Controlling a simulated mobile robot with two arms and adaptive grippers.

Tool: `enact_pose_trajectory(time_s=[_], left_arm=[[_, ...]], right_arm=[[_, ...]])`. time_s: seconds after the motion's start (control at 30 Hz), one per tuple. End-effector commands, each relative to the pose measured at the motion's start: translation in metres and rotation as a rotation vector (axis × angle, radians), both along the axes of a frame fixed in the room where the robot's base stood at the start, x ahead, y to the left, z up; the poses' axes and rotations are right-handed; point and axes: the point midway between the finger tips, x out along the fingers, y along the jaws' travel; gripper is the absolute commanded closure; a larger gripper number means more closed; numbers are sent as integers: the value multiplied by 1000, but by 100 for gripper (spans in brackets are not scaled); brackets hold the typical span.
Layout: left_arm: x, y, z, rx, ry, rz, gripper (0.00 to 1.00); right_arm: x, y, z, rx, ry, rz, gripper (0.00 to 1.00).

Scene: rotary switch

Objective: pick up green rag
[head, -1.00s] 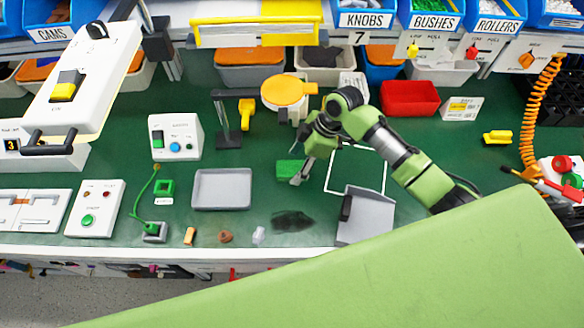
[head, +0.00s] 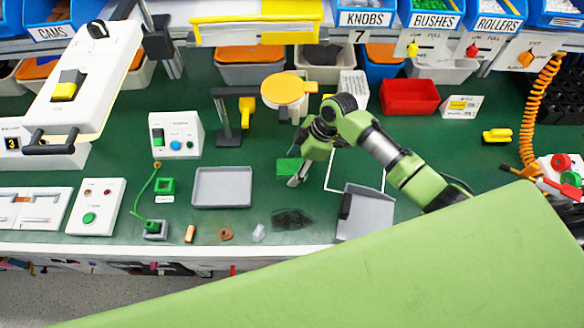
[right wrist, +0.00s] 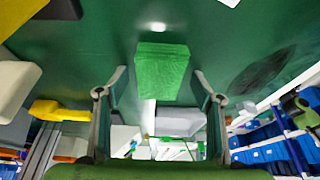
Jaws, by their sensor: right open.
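The green rag (head: 287,168) is a small folded block lying on the green bench top, right of the grey tray. In the right wrist view the rag (right wrist: 161,72) lies beyond and between the two fingertips. My right gripper (head: 296,178) is close beside the rag, its fingers pointing down toward the bench. In the right wrist view the gripper (right wrist: 160,86) is open with nothing between its fingers. The rag partly hides behind the fingers in the head view. My left gripper is not in view.
The grey tray (head: 222,203) lies left of the rag. A dark smudge (head: 292,219) is on the bench in front. A grey dustpan-like bin (head: 366,214) stands right of it. An orange-topped stand (head: 285,89) and a red bin (head: 409,97) are behind.

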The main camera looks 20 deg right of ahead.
Motion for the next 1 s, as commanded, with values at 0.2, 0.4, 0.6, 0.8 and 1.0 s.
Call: enact_pose_trajectory(time_s=[0.2,0.4,0.6,0.8,1.0], left_arm=[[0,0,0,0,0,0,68],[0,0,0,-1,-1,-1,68],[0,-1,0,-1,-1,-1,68],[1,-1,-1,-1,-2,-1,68],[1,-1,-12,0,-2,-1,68]], right_arm=[[0,0,0,0,0,0,42],[0,0,0,0,-1,0,76],[0,0,0,1,-1,0,78],[1,0,5,1,-3,0,78],[2,0,25,0,-6,2,78]])
